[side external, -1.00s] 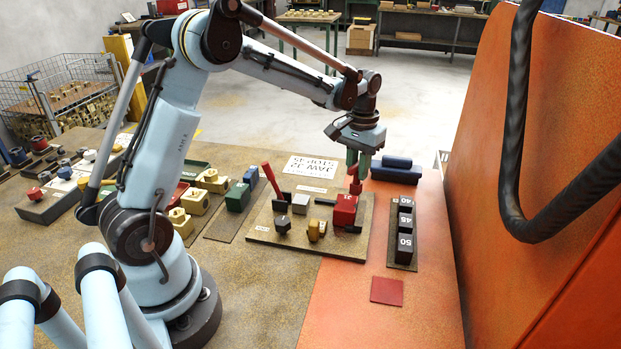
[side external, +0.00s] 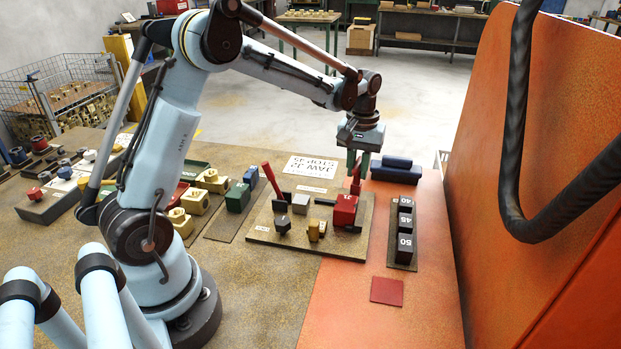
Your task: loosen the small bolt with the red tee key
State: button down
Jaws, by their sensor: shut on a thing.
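My gripper (side external: 357,166) points straight down with its green fingers shut on the red tee key (side external: 356,187). The key stands upright at the back right edge of the red block (side external: 344,211), which has a pale number on top. The key's crossbar is mostly hidden between the fingers. The small bolt cannot be made out; the key's lower end and the red block cover that spot. I cannot tell how well the key sits on it.
Black numbered blocks (side external: 405,223) stand in a rack on the right. Dark blue rolls (side external: 396,170) lie behind. A red square (side external: 387,290) lies in front.

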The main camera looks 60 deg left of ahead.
jog(key=shift+n, duration=0.6)
jog(key=shift+n, duration=2.4)
jog(key=shift+m, duration=0.7)
jog(key=shift+r, duration=0.15)
